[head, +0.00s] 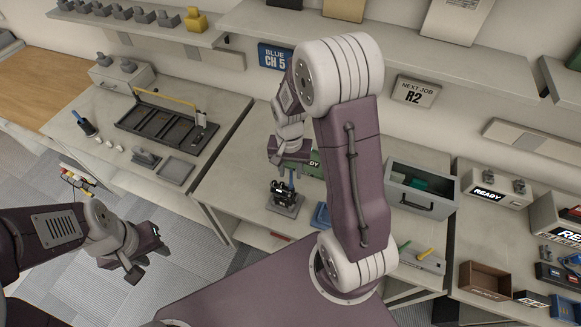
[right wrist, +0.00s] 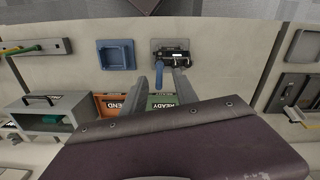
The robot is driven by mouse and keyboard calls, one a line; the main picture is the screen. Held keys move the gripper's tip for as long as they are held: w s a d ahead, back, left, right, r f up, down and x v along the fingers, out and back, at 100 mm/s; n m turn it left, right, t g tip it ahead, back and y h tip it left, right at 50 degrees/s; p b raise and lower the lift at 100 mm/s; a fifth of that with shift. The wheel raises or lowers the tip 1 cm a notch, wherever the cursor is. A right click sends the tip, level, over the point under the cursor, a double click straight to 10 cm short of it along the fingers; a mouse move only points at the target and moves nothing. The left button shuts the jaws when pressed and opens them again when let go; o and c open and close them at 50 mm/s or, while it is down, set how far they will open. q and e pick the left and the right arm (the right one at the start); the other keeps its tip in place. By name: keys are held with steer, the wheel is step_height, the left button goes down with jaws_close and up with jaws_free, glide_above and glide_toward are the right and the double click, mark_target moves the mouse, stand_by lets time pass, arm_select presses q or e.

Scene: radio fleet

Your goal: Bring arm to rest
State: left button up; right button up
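My right arm reaches over the middle bench in the head view. Its gripper (head: 289,160) is above and just behind a black device on a grey stand (head: 285,200). In the right wrist view the two fingers (right wrist: 171,82) are apart with nothing between them. The black device with a blue upright part (right wrist: 171,55) is beyond the fingertips, apparently apart from them. My left gripper (head: 146,263) hangs low over the floor at the left, in front of the left bench. Its fingers look apart and empty.
The right wrist view shows a blue tray (right wrist: 116,54), a green READY tray (right wrist: 162,101) and an orange END tray (right wrist: 118,104). A grey drawer box (head: 421,190) stands right of my right arm. The left bench holds a black rack (head: 165,126). Open floor (head: 190,250) surrounds my left gripper.

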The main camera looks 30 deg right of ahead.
step_height(320, 180, up, 4)
steer(key=shift+r, duration=0.15)
